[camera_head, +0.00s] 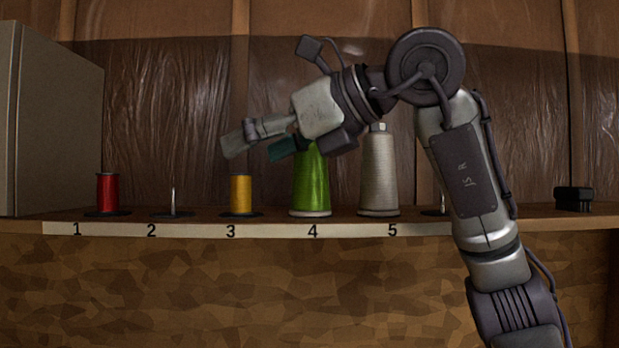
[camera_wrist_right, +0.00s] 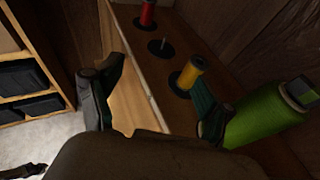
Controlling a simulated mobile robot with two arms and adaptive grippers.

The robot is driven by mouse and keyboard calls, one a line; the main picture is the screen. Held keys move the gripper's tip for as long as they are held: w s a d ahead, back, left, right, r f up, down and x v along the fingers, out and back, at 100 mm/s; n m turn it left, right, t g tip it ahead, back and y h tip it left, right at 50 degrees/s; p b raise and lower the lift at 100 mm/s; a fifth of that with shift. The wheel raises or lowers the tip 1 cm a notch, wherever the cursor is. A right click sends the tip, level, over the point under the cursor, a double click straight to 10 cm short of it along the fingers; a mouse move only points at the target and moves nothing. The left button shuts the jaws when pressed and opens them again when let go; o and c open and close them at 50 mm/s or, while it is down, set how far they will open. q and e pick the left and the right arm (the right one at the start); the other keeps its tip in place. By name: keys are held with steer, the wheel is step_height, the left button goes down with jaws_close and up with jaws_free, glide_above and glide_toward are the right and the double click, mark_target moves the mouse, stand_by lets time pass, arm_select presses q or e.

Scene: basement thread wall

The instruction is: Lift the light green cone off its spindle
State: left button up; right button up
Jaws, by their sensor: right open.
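The light green cone (camera_head: 311,186) stands upright at position 4 on the shelf, its top partly hidden behind my right gripper. In the right wrist view the green cone (camera_wrist_right: 265,116) is at the right, beside the outer side of one finger. My right gripper (camera_head: 262,147) is open and empty, with its fingers pointing left, above and in front of the yellow spool and the cone. In the right wrist view the gripper (camera_wrist_right: 155,103) has its fingers wide apart with the shelf edge showing between them. My left gripper is in neither view.
A red spool (camera_head: 107,191) stands at 1, a bare spindle (camera_head: 173,200) at 2, a yellow spool (camera_head: 241,192) at 3. A grey-white cone (camera_head: 378,176) stands close right of the green cone. A grey cabinet (camera_head: 52,120) is at the left, a small black object (camera_head: 574,198) at the right.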

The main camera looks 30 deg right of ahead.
mark_target(311, 152)
steer(key=s+d+r+m+t+h, duration=0.1)
steer(key=s+d+r+m+h, duration=0.15)
steer(key=s+d, duration=0.2)
steer(key=s+d+r+m+t+h, duration=0.1)
steer(key=s+d+r+m+h, duration=0.15)
steer(key=d, duration=0.35)
steer(key=shift+h, duration=0.5)
steer(key=p+x, duration=0.1)
steer(key=x, duration=0.3)
steer(key=p+x, duration=0.2)
steer(key=x, duration=0.2)
steer(key=d+p+x, duration=0.1)
steer(key=p+x, duration=0.1)
steer(key=x, duration=0.3)
steer(key=shift+s+d+f, duration=0.1)
steer(key=shift+s+f, duration=0.05)
steer(key=shift+f, duration=0.1)
steer(key=shift+w+f, duration=0.25)
steer(key=shift+w, duration=0.15)
steer(key=shift+s, duration=0.15)
steer(key=shift+c, duration=0.3)
steer(key=shift+r, duration=0.1)
steer(key=shift+c, duration=1.4)
steer(key=c, duration=1)
